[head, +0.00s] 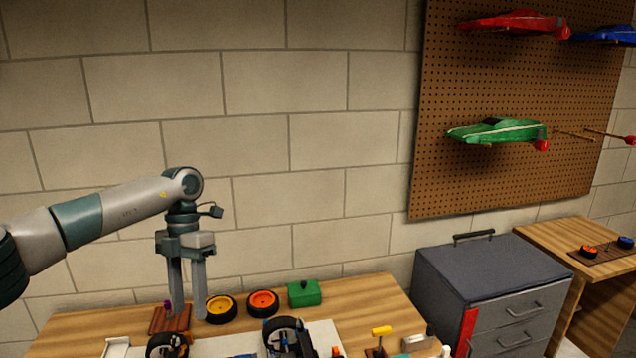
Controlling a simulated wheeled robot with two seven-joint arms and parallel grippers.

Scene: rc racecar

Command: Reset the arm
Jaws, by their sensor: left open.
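My left arm (110,215) comes in from the left, with its wrist bent so the left gripper (188,314) points straight down. Its two fingers are apart, with nothing visible between them. The fingertips show in front of the back left part of the wooden table (375,297), near a small dark red-brown block (172,321) with a purple piece. Whether the tips touch anything there I cannot tell. My right gripper is out of the picture.
Car parts with black tyres (285,335) fill the front. A grey drawer cabinet (490,285) stands right; a pegboard (520,110) holds model cars.

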